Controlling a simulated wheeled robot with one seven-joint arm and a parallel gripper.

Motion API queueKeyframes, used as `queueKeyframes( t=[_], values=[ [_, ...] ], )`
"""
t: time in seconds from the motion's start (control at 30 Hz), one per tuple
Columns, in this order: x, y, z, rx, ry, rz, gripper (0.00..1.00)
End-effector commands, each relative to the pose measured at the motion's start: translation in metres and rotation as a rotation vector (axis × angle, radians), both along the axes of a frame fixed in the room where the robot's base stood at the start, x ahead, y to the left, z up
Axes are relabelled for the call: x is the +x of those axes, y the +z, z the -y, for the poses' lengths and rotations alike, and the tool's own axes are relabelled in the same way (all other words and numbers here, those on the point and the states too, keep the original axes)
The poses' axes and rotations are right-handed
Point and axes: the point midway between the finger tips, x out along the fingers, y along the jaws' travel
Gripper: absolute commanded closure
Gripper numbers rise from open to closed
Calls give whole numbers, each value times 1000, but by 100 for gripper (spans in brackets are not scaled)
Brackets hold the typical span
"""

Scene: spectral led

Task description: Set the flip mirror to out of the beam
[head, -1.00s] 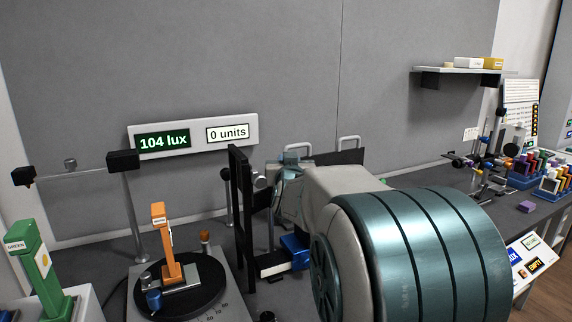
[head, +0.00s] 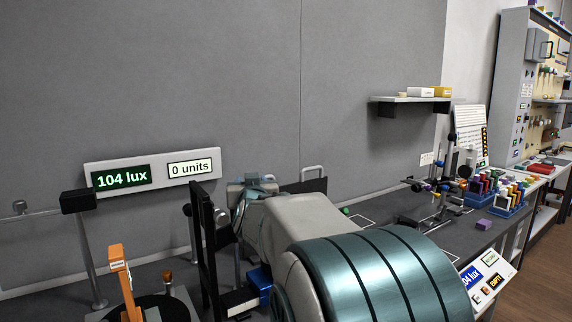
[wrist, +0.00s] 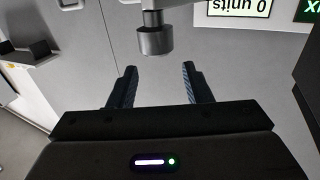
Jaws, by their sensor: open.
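My gripper (wrist: 160,88) is open and empty in the wrist view, its two dark fingers apart. A grey cylindrical knob on a short stem (wrist: 155,40) is just beyond the fingertips, roughly in line with the gap between them. I cannot tell whether it touches anything of mine. In the head view, a tall black frame (head: 203,250) stands left of my arm, with a round grey knob beside it. I cannot tell for sure which part is the flip mirror. My arm hides much of this area and my fingertips in the head view.
A wall display (head: 152,173) reads 104 lux and 0 units. An orange post (head: 121,280) stands on a black disc at the lower left. Right of my arm the bench holds stands, coloured blocks (head: 484,225) and blue racks. A shelf (head: 410,99) hangs on the wall.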

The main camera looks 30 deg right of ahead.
Motion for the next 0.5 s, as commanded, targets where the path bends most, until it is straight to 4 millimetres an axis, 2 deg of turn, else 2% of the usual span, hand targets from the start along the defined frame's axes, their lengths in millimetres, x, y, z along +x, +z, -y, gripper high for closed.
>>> queueKeyframes(
  t=[0.03,0.13,0.5],
  values=[
    [-2,15,2,0,-1,5,55],
    [-21,22,19,-3,-4,4,55],
    [-58,54,51,-3,3,2,55]
  ],
)
